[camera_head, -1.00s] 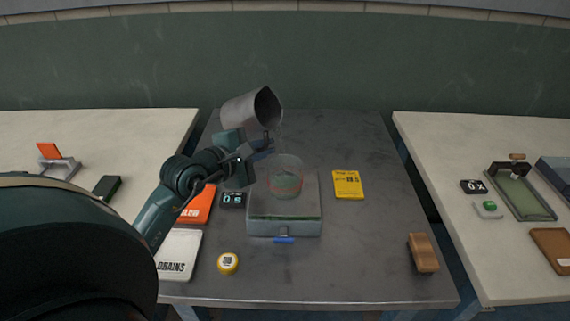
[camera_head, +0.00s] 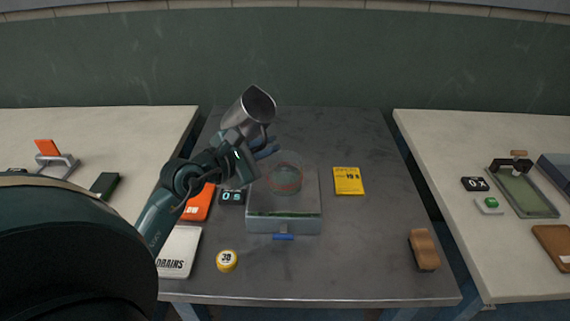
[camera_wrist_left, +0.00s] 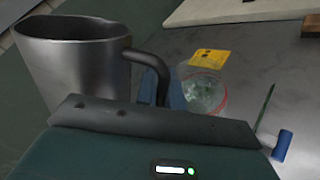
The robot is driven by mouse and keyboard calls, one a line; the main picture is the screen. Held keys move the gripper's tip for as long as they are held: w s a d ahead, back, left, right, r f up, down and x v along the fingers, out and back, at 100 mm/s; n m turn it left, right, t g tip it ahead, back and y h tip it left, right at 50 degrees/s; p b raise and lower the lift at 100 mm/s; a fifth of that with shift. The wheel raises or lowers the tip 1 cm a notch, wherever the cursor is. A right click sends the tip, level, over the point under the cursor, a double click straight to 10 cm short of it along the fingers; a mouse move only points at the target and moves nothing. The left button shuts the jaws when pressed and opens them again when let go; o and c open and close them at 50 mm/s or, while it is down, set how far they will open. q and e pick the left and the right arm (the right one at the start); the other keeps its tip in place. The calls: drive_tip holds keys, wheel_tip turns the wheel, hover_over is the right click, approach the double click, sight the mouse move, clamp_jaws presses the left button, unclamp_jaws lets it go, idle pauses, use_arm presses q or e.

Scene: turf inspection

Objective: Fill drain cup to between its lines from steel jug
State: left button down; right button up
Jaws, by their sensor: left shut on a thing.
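The steel jug (camera_head: 250,110) is held in the air behind and to the left of the drain cup, nearly upright with a slight tilt. My left gripper (camera_head: 262,150) is shut on the jug's dark handle; the jug also shows in the left wrist view (camera_wrist_left: 75,75). The clear drain cup (camera_head: 285,180) stands on a grey box-like stand (camera_head: 284,222) and has a red line around it. In the left wrist view the cup (camera_wrist_left: 205,92) shows pale greenish contents; the exact level against its lines cannot be told. My right gripper is not in view.
A small dark display (camera_head: 232,197), an orange item (camera_head: 199,203), a DRAINS card (camera_head: 178,252) and a yellow round timer (camera_head: 227,260) lie left of the stand. A yellow card (camera_head: 348,181) and a brown brush (camera_head: 423,250) lie right.

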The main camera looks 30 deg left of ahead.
use_arm(q)
drive_tip(key=shift+r+n, duration=0.25)
drive_tip(key=shift+n, duration=0.35)
drive_tip(key=shift+b, duration=0.3)
idle(1.1)
drive_tip(key=shift+a+f+n+h+b, duration=0.2)
drive_tip(key=shift+f+n+h+b, duration=0.05)
drive_tip(key=shift+n+h+b, duration=0.1)
drive_tip(key=shift+s+a+f+n+t+h+b, duration=0.15)
drive_tip(key=shift+a+n+t+h+b, duration=0.25)
drive_tip(key=shift+n, duration=0.8)
drive_tip(key=shift+a+f+n+t+h+b, duration=0.15)
drive_tip(key=shift+a+n+t+b, duration=0.45)
drive_tip(key=shift+n, duration=0.55)
drive_tip(key=shift+d, duration=0.1)
